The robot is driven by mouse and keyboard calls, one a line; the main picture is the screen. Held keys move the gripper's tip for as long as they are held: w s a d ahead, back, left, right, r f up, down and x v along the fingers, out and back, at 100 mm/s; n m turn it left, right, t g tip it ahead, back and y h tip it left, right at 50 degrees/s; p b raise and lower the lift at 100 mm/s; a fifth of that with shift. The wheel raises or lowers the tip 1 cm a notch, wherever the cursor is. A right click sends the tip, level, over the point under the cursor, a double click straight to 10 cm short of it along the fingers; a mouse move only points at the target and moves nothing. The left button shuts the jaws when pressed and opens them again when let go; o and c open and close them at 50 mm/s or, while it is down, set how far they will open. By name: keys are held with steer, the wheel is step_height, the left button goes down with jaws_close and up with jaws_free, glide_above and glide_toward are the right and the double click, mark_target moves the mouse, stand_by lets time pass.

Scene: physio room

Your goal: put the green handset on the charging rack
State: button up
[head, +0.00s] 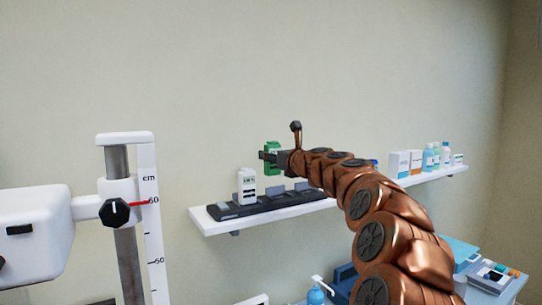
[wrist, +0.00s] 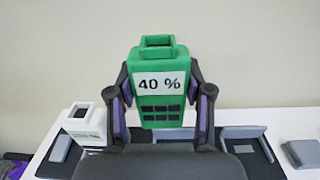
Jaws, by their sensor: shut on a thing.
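The green handset (head: 272,158) is held upright in my gripper (head: 268,156), above the wall shelf. In the wrist view the green handset (wrist: 160,100) shows a label reading "40 %" and dark keys, with a finger of my gripper (wrist: 160,108) on each side. The charging rack (head: 270,200) is a long dark tray on the white shelf, with grey upright dividers. It also shows in the wrist view (wrist: 235,146), below and behind the handset.
A white handset (head: 247,186) stands at the rack's left end; it also shows in the wrist view (wrist: 84,125). The white shelf (head: 215,229) carries boxes (head: 400,164) and bottles (head: 428,158) at right. A white device with a scaled column (head: 128,220) stands at left.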

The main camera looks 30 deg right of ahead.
mark_target(280, 174)
steer(key=shift+s+d+f+b, duration=0.2)
steer(key=shift+d+f+b, duration=0.1)
steer(key=shift+d, duration=0.15)
steer(key=shift+s+d+f+b, duration=0.2)
steer(key=shift+d+f, duration=0.1)
steer(key=shift+d, duration=0.15)
steer(key=shift+d+f+b, duration=0.1)
steer(key=shift+f+b, duration=0.25)
steer(key=shift+s+d+f+h+b, duration=0.1)
steer(key=shift+f+h+b, duration=0.2)
steer(key=shift+f+b, duration=1.1)
steer(key=shift+b, duration=0.25)
steer(key=shift+f, duration=0.7)
steer(key=shift+p, duration=0.55)
steer(key=shift+f, duration=0.4)
steer(key=o, duration=1.3)
